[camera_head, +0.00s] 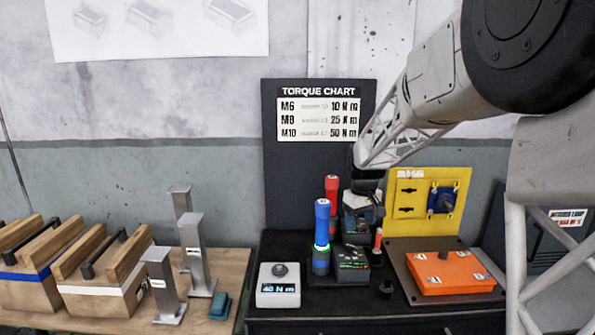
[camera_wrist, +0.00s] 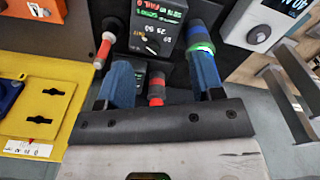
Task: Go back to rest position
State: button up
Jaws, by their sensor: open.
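My gripper (camera_head: 360,222) hangs over the black bench, near the red and blue tools. In the wrist view its two blue fingers stand apart (camera_wrist: 161,75), and nothing is clamped between them. A red and grey tool shows in the gap between the fingers, but I cannot tell how far below it is. My arm comes in from the upper right of the head view.
The blue tool (camera_head: 321,228) with a glowing green ring stands before the red tool (camera_head: 331,190). A black display unit (camera_head: 352,265), 40 N m meter (camera_head: 279,290), orange box (camera_head: 445,272) and yellow panel (camera_head: 410,212) are close. Metal posts (camera_head: 194,250) and wooden crates stand left.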

jog(key=s+r+m, duration=0.1)
jog(key=s+r, duration=0.4)
jog(key=s, duration=0.7)
jog(key=s+f+m+t, duration=0.1)
jog(key=s+m, duration=0.3)
jog(key=s, duration=2.9)
jog(key=shift+d+f+t, duration=0.15)
jog(key=shift+t, duration=0.35)
